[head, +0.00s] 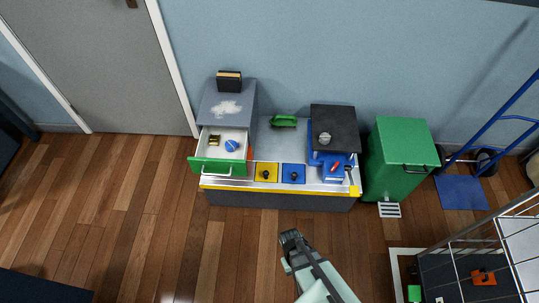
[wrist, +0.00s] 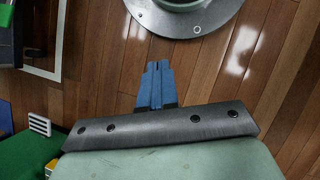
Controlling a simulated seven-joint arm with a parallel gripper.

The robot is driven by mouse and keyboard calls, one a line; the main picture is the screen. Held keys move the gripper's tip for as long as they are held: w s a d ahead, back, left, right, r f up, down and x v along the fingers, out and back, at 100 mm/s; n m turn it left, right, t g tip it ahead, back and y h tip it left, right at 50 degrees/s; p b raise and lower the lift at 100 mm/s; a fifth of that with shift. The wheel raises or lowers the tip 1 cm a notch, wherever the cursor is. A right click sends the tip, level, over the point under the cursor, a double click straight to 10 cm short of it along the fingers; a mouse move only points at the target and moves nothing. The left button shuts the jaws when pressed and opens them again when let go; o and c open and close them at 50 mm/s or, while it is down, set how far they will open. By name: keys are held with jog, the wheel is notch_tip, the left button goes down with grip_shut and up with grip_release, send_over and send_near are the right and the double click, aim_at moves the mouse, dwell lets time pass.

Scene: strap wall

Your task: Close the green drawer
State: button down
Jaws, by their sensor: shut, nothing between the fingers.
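The green drawer (head: 218,167) is pulled out from the grey cabinet (head: 228,101) on the left of the workbench, in the head view. Its front is green with a pale handle. Inside its white tray lie a blue ball-like thing (head: 231,145) and a small black-and-yellow item (head: 214,140). My gripper (head: 290,237) is over the floor in front of the bench, to the right of the drawer and well apart from it. In the wrist view my gripper (wrist: 158,68) has its blue fingers together, with nothing between them. The drawer does not show in the wrist view.
The bench holds a yellow panel (head: 266,172), a blue panel (head: 293,173), a green object (head: 284,121) and a blue unit with a dark top (head: 335,122). A green bin (head: 401,158) stands right of it. A wire cage (head: 475,262) is at lower right.

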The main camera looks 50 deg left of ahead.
jog(key=s+a+n+t+y, duration=0.1)
jog(key=s+a+n+t, duration=0.25)
jog(key=a, duration=0.45)
jog(key=s+a+n+t+y, duration=0.1)
jog(key=s+a+n+t, duration=0.2)
jog(key=a+n, duration=0.35)
jog(key=n+t+y, duration=0.8)
jog(key=n+y, duration=0.8)
jog(key=n, duration=0.5)
send_near(202, 161)
jog(key=x, duration=0.6)
jog(key=shift+w+a+r, duration=0.1)
jog(key=shift+w+a, duration=0.15)
jog(key=shift+a, duration=0.1)
jog(key=shift+w+a, duration=0.1)
